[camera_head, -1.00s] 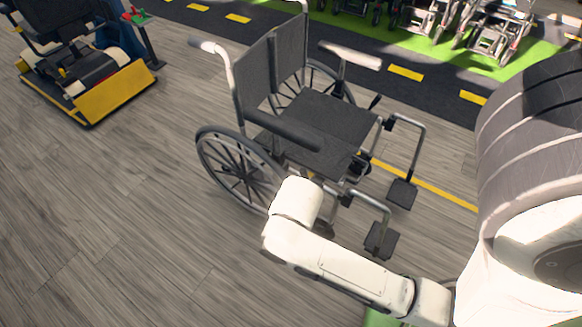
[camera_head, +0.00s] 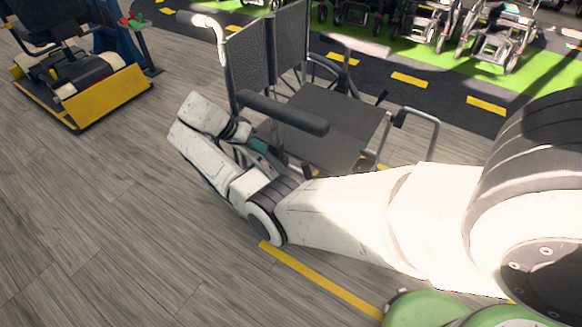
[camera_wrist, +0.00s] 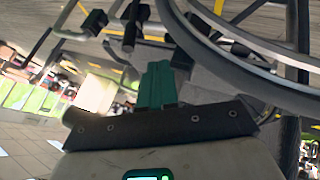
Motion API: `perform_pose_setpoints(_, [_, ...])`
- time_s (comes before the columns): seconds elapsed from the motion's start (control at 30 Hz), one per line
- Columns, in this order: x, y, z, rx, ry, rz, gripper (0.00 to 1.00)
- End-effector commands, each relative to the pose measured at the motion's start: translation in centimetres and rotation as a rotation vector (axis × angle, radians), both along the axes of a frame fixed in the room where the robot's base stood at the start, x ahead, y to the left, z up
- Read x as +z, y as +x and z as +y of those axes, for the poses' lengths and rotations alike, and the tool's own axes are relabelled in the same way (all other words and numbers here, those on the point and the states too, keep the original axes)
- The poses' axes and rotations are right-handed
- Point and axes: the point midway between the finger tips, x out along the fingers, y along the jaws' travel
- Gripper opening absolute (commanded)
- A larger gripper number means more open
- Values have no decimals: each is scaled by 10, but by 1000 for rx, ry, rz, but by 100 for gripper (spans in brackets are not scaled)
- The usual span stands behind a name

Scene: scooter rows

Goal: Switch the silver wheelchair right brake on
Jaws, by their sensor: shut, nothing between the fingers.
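The wheelchair (camera_head: 325,125) with grey frame and black seat stands facing right in the head view. My arm covers its near wheel and lower near side, so the right brake is hidden there. My gripper (camera_head: 258,145) is beside the near side, just below the armrest (camera_head: 285,112). In the wrist view my gripper (camera_wrist: 157,82) shows green fingers shut together and empty. The large wheel (camera_wrist: 235,75) curves past them on the right. A dark fitting (camera_wrist: 130,25) lies just beyond the fingertips; I cannot tell whether it is the brake or whether they touch.
A yellow-fronted scooter (camera_head: 85,85) stands at the upper left. More wheelchairs (camera_head: 495,40) are parked at the upper right on green flooring. A yellow floor line (camera_head: 320,280) runs below my arm. The wooden floor (camera_head: 110,220) at the left is clear.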

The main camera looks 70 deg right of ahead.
Motion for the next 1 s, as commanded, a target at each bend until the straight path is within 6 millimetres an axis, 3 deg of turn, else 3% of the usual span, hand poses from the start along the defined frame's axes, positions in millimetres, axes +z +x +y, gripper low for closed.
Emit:
perform_pose_setpoints(0.53, [-4, -3, -7, -23, -14, 3, 0])
perform_pose_setpoints(1.0, [-70, -46, -38, -24, -13, 5, 0])
